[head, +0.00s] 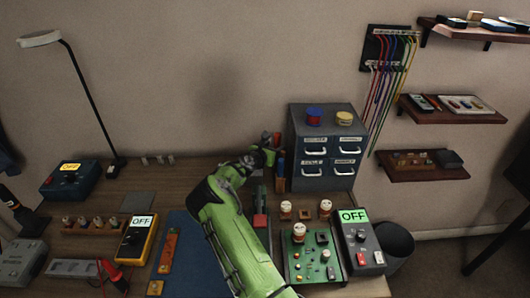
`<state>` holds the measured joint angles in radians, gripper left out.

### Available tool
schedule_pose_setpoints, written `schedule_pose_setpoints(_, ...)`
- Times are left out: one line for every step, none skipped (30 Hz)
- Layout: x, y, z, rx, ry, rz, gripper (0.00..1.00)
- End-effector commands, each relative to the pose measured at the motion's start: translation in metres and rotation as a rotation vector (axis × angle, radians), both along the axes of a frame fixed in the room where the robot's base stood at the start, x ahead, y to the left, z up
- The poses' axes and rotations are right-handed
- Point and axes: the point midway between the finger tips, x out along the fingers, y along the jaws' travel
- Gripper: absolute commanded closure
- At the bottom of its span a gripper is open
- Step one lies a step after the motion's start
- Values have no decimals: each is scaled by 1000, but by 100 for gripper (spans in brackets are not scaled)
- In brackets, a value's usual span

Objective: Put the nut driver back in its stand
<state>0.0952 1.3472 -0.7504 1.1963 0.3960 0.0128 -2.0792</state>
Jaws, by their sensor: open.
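My green arm reaches from the bottom middle to the back of the bench. My gripper (268,157) is at its far end, small and partly hidden by the arm's own links, just left of the drawer cabinet. It is open. Close by its right side are upright tool handles, a red one (277,138) and a blue one (281,167), in what looks like a dark stand (280,184) beside the cabinet. I cannot tell which tool is the nut driver, or whether one is between the fingers.
A grey drawer cabinet (322,155) stands right of my gripper. A green circuit board (312,262) with knobs and a meter reading OFF (360,240) are at front right. A yellow meter (137,240) and blue mat (185,245) lie left of my arm. A lamp (88,95) stands back left.

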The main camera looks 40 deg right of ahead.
Motion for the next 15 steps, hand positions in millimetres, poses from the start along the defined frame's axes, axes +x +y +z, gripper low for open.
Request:
schedule_pose_setpoints(-2, 10, 6, 1, 0, 3, 42)
schedule_pose_setpoints(-4, 16, 8, 1, 0, 3, 42)
schedule_pose_setpoints(-7, 26, 11, 1, 0, 3, 42)
schedule_pose_setpoints(-10, 34, 14, 0, 0, 4, 42)
schedule_pose_setpoints(-12, 41, 16, 0, 1, 4, 42)
schedule_pose_setpoints(-15, 52, 19, 1, 0, 5, 42)
schedule_pose_setpoints(-19, 60, 22, 1, 0, 5, 42)
schedule_pose_setpoints(-22, 67, 24, 0, 0, 5, 42)
schedule_pose_setpoints(-25, 78, 28, 1, -2, 6, 42)
schedule_pose_setpoints(-27, 86, 30, 0, -1, 6, 42)
schedule_pose_setpoints(-30, 93, 32, -1, -1, 5, 42)
schedule_pose_setpoints(-33, 101, 35, 0, -2, 5, 42)
schedule_pose_setpoints(-36, 107, 37, -1, -1, 5, 42)
schedule_pose_setpoints(-38, 113, 38, 0, -2, 5, 42)
schedule_pose_setpoints(-40, 119, 40, -1, -3, 5, 42)
